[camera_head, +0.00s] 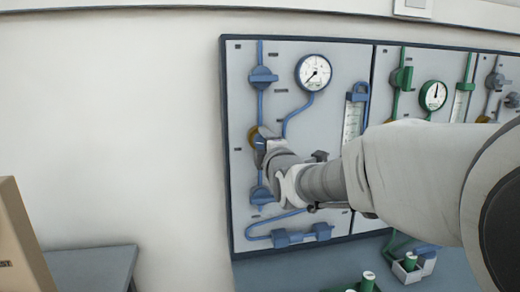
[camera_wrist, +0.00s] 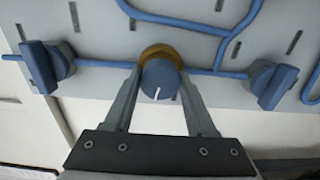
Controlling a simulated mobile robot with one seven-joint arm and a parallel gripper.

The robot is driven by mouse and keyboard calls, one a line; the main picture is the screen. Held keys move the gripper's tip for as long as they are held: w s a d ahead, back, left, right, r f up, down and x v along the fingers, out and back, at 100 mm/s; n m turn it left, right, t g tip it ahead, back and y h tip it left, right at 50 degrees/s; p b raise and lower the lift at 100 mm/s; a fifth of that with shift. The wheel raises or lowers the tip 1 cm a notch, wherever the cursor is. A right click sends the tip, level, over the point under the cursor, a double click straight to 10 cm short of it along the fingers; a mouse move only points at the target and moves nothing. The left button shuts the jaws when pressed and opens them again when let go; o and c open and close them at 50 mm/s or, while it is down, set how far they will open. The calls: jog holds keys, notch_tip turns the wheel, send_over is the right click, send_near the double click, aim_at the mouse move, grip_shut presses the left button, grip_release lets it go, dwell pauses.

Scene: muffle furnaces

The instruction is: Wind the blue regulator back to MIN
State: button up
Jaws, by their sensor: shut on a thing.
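The blue regulator (camera_wrist: 159,80) is a round knob with a white pointer line and a brass collar behind it, on the blue pipe of the left panel. In the wrist view my gripper (camera_wrist: 160,82) has one finger on each side of the knob and is shut on it. The white line points toward the bottom of the wrist view. In the head view the regulator (camera_head: 259,139) is mostly hidden behind my gripper (camera_head: 263,146). The blue gauge (camera_head: 314,73) above it has its needle pointing to the lower left. The MIN mark cannot be made out.
Blue valve handles sit on the same pipe, above (camera_head: 262,77) and below (camera_head: 261,195) the regulator. A blue flowmeter (camera_head: 354,115) stands to the right. Green fittings and a green gauge (camera_head: 433,95) are on the panel beyond. The wall left of the panel is clear.

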jog(key=shift+n+b, duration=0.35)
jog(key=shift+n, duration=0.65)
jog(key=o, duration=1.4)
jog(key=shift+p+v, duration=1)
jog(key=shift+v, duration=7.75)
jog(key=shift+a, duration=0.1)
